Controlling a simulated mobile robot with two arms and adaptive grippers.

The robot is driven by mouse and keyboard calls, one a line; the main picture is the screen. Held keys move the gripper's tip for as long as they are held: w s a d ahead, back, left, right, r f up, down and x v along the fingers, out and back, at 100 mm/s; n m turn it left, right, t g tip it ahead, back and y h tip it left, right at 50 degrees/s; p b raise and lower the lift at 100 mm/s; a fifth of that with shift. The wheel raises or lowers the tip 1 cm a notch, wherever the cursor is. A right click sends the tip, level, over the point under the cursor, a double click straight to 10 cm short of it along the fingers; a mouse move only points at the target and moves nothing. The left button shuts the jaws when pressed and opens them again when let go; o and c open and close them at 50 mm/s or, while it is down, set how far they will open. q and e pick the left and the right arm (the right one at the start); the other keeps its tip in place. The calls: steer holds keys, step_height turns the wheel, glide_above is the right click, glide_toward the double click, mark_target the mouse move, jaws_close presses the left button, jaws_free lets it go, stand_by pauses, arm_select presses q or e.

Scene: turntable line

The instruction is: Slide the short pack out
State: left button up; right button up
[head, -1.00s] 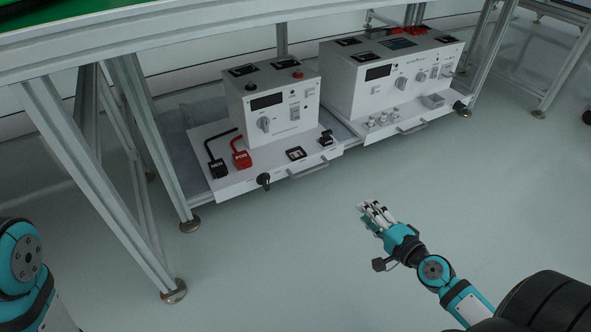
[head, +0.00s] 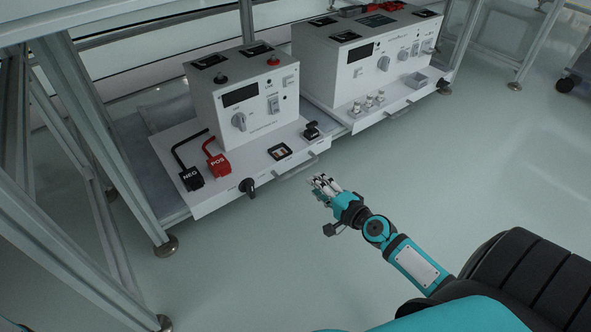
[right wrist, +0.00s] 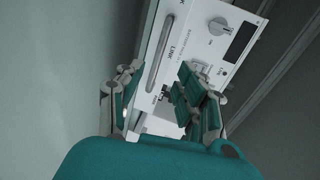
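The short pack (head: 245,102) is the smaller white box on the left, with a dark display, a dial and a switch. It stands on a white tray (head: 228,195) with a bar handle (head: 298,168) on its front edge. My right gripper (head: 322,184) is just in front of this handle, empty and apart from it. In the right wrist view my right gripper's fingers (right wrist: 158,100) are spread, with the handle (right wrist: 160,55) ahead between them. My left gripper is not in view.
A longer white pack (head: 362,60) stands on its own tray to the right. Black NEG (head: 192,179) and red POS (head: 219,166) connectors and a black knob (head: 248,187) sit on the short pack's tray. A frame leg (head: 105,150) stands left. The floor in front is clear.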

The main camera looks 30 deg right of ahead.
mark_target(296, 170)
steer(key=b+x, duration=0.1)
steer(key=x, duration=0.9)
steer(key=shift+w+a+b, duration=0.1)
steer(key=shift+w+b, duration=0.1)
steer(key=shift+b, duration=0.1)
jaws_close()
steer(key=shift+f, duration=0.1)
